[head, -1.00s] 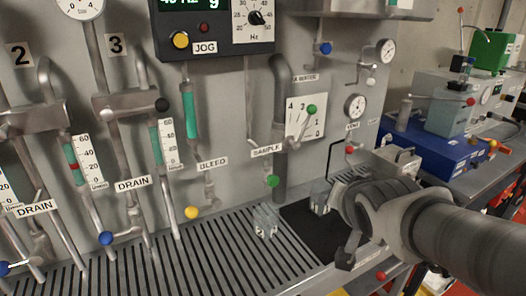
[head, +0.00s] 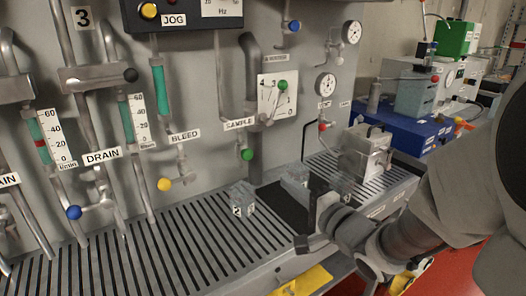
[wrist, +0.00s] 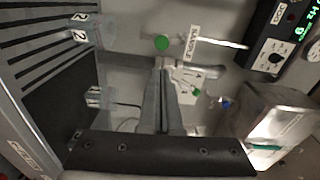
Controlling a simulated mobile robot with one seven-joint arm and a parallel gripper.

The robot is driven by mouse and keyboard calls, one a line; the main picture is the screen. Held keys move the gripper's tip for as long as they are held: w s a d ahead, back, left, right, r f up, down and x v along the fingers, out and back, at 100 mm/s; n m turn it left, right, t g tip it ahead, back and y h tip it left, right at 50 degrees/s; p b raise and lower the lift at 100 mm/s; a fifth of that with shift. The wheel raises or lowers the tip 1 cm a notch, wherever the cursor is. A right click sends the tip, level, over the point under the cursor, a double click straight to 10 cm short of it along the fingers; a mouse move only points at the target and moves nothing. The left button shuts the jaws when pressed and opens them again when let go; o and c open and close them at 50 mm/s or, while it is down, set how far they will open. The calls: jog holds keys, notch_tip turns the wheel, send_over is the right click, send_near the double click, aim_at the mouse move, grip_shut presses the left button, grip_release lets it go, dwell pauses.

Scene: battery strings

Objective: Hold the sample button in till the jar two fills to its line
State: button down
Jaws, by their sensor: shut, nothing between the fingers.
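The green sample button (head: 246,154) sits low on the panel below the SAMPLE label (head: 240,124). In the wrist view the button (wrist: 161,43) is just beyond my fingertips, with a small gap apparent. Jar two (head: 242,198) is a clear cube marked 2, upright on the slotted grille left of the black mat; it also shows in the wrist view (wrist: 95,32). I see no liquid in it, and its line is too small to make out. My gripper (wrist: 166,65) is shut and empty; in the head view its fingers are mostly hidden.
A second clear jar (head: 295,180) stands by the black mat (head: 283,207), close to my gripper. A grey metal box (head: 366,150) stands on the grille to the right. A yellow knob (head: 165,185) and the BLEED pipe are left. The left grille (head: 180,240) is clear.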

aim_at(247, 153)
jog(key=shift+s+a+f+y, duration=0.1)
jog(key=shift+s+y, duration=0.1)
jog(key=shift+y, duration=0.1)
jog(key=b+x, duration=0.1)
jog(key=x, duration=1.2)
jog(key=shift+w+a, duration=0.3)
jog(key=shift+w, duration=0.15)
jog(key=shift+x, duration=0.8)
jog(key=shift+a+r, duration=0.15)
jog(key=shift+r, duration=0.15)
dwell(4.8)
